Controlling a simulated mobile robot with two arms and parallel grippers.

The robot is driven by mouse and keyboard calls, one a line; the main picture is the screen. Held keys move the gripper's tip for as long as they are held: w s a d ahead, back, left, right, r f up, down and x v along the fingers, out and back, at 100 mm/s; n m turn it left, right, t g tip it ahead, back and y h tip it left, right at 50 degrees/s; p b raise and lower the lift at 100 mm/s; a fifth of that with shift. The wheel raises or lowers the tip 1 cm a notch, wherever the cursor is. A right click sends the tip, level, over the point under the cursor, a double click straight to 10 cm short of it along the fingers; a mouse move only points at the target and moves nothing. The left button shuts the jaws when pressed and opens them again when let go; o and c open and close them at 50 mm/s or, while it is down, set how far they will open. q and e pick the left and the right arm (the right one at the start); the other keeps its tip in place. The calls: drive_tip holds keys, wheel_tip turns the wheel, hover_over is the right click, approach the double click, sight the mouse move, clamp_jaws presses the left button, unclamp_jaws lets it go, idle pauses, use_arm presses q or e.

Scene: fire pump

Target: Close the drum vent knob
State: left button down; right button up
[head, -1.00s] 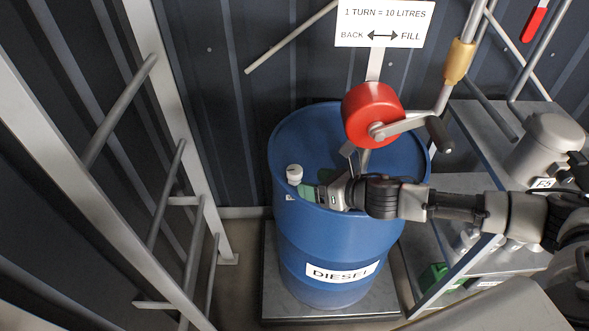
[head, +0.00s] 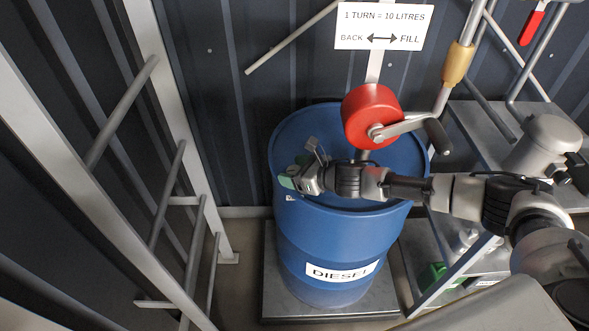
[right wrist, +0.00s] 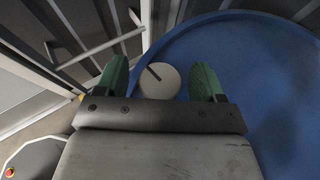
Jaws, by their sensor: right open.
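The drum vent knob (right wrist: 160,82) is a white round cap with a dark line across its top, near the rim of the blue drum (head: 330,235). In the right wrist view it sits between the two green fingers, with a gap on each side. My right gripper (head: 290,179) is open at the drum's left rim, its fingers around the knob without visible contact. In the head view the gripper hides the knob. My left gripper is not in view.
A red hand pump (head: 370,115) with a grey crank (head: 405,126) stands on the drum, right of my gripper. A sign (head: 383,25) hangs above it. A grey ladder frame (head: 165,110) stands left of the drum. A metal shelf (head: 485,125) stands on the right.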

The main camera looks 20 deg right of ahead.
drive_tip(key=c, duration=0.9)
drive_tip(key=shift+c, duration=0.2)
